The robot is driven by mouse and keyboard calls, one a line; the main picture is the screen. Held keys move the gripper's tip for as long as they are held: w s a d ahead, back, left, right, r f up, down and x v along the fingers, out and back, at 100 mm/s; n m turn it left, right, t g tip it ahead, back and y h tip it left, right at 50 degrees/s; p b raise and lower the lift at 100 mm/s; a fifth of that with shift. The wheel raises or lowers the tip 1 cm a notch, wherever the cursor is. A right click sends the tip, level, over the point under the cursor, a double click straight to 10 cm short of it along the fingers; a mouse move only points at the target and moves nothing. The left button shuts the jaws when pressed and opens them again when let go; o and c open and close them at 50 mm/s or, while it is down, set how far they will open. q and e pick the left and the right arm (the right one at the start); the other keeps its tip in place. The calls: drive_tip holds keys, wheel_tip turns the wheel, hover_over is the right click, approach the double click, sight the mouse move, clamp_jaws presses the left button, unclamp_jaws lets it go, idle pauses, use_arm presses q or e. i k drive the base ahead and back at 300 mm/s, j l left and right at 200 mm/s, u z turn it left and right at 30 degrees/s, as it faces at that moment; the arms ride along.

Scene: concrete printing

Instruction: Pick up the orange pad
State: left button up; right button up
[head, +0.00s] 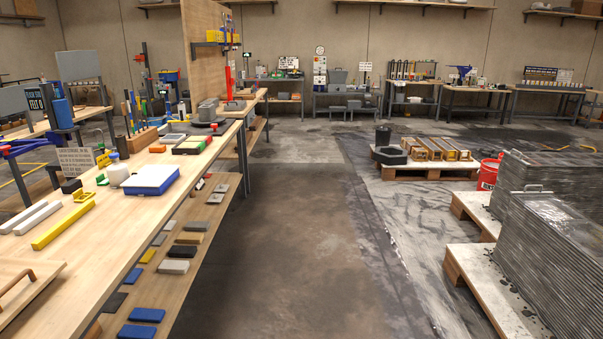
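A small flat orange-yellow piece (157,149) lies on the long wooden workbench (110,225) at the left, in front of a grey block and beside a black-and-green tray. It looks like the orange pad, but it is too small to be sure. A tan-orange flat piece (189,238) also lies on the bench's lower shelf (205,260), among grey and blue pads. Neither of my grippers shows in the head view.
A blue-and-white box (151,180), a white jar (118,174) and a yellow bar (64,225) stand or lie on the bench. Stacked slabs on pallets (560,250) fill the right. A red bucket (488,174) stands behind them. The floor aisle (290,240) between is clear.

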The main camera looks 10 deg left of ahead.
sight(153, 149)
drive_tip(key=i, duration=2.25)
drive_tip(key=i+u, duration=0.15)
drive_tip(key=i, duration=0.3)
drive_tip(key=i+l+u, duration=0.15)
drive_tip(key=i, duration=0.3)
drive_tip(key=i+l+u, duration=0.1)
drive_tip(key=i, duration=0.35)
drive_tip(key=i+l+u, duration=0.15)
drive_tip(key=i, duration=0.25)
